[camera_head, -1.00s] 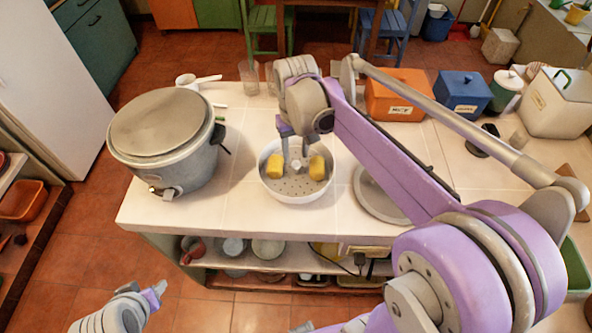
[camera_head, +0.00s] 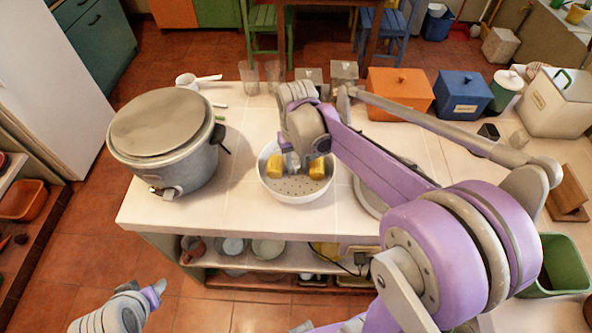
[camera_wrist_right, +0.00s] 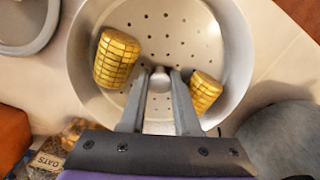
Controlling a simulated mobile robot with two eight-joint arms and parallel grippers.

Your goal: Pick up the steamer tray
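The steamer tray (camera_head: 272,191) is a round, pale bowl with a perforated floor and a small knob at its centre. It stands on the tiled counter and holds two pieces of corn, one on each side. It also shows in the right wrist view (camera_wrist_right: 232,45). My right gripper (camera_head: 294,166) points down into the tray. In the right wrist view its two fingers (camera_wrist_right: 160,84) are apart, with the knob (camera_wrist_right: 159,79) between their tips; firm contact cannot be made out. My left gripper (camera_head: 157,289) is low at the left, away from the counter; its finger gap is unclear.
A large grey cooker (camera_head: 165,140) with a lid stands left of the tray. A round lid (camera_head: 368,198) lies to the right, partly behind my right arm. Orange (camera_head: 400,92) and blue (camera_head: 462,93) boxes and clear glasses (camera_head: 250,77) stand along the back.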

